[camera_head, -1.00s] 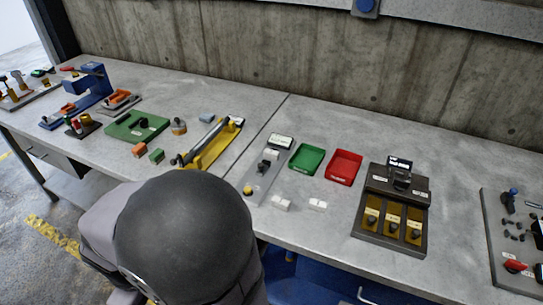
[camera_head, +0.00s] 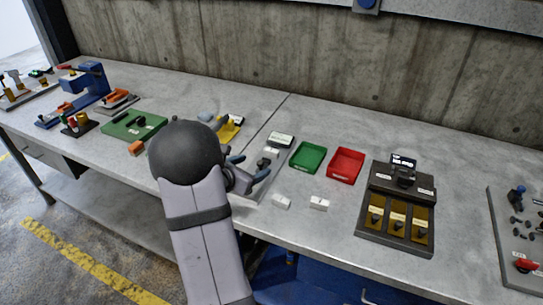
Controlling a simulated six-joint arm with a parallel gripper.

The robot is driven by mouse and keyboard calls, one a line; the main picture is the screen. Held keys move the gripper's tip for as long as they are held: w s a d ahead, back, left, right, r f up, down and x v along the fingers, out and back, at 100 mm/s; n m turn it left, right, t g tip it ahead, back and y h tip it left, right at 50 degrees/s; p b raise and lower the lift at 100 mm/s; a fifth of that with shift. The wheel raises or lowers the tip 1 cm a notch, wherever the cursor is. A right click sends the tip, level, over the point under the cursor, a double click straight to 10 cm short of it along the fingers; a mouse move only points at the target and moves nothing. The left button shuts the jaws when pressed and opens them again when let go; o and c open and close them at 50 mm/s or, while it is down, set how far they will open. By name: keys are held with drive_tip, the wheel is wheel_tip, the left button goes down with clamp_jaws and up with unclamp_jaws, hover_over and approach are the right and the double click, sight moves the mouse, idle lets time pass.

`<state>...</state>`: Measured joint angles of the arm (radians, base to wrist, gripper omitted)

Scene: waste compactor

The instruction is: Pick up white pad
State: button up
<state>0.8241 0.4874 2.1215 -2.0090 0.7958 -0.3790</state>
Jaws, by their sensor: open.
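Two small white blocks lie on the bench top in front of the trays: a left white pad (camera_head: 281,201) and a right white pad (camera_head: 319,203). Another small white piece (camera_head: 271,152) is on the grey plate (camera_head: 284,158) behind them. I cannot tell which is the task's pad. My gripper (camera_head: 251,167) is open, with its blue-grey fingers over the left side of the grey plate, left of and behind the two white pads. It holds nothing that I can see. My arm hides part of the plate and the yellow fixture.
A green tray (camera_head: 308,157) and a red tray (camera_head: 345,166) stand behind the white pads. A dark box with yellow slots (camera_head: 397,217) is to their right. A green plate (camera_head: 134,126) lies left of my arm. The concrete wall (camera_head: 300,60) closes the back.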

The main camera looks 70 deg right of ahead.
sight(270, 152)
drive_tip(key=d+n, duration=0.1)
drive_tip(key=d, duration=0.1)
drive_tip(key=d+n, duration=0.1)
drive_tip(key=d, duration=0.1)
drive_tip(key=shift+s+f+n+t+h, duration=0.25)
drive_tip(key=shift+n+t+h, duration=0.05)
drive_tip(key=shift+t+h, duration=0.1)
drive_tip(key=shift+x, duration=1.1)
drive_tip(key=shift+d+p, duration=0.45)
drive_tip(key=shift+p, duration=0.15)
drive_tip(key=x, duration=0.1)
drive_tip(key=p+x, duration=0.1)
drive_tip(key=x, duration=0.1)
drive_tip(key=shift+s+r, duration=0.1)
drive_tip(key=shift+r, duration=0.15)
drive_tip(key=shift+d+f+p, duration=0.3)
drive_tip(key=shift+d+f, duration=0.05)
drive_tip(key=shift+d, duration=0.3)
drive_tip(key=c, duration=1.3)
drive_tip(key=shift+o, duration=0.2)
drive_tip(key=shift+r, duration=0.1)
wheel_tip(270, 152, up, 10)
drive_tip(key=b, duration=0.1)
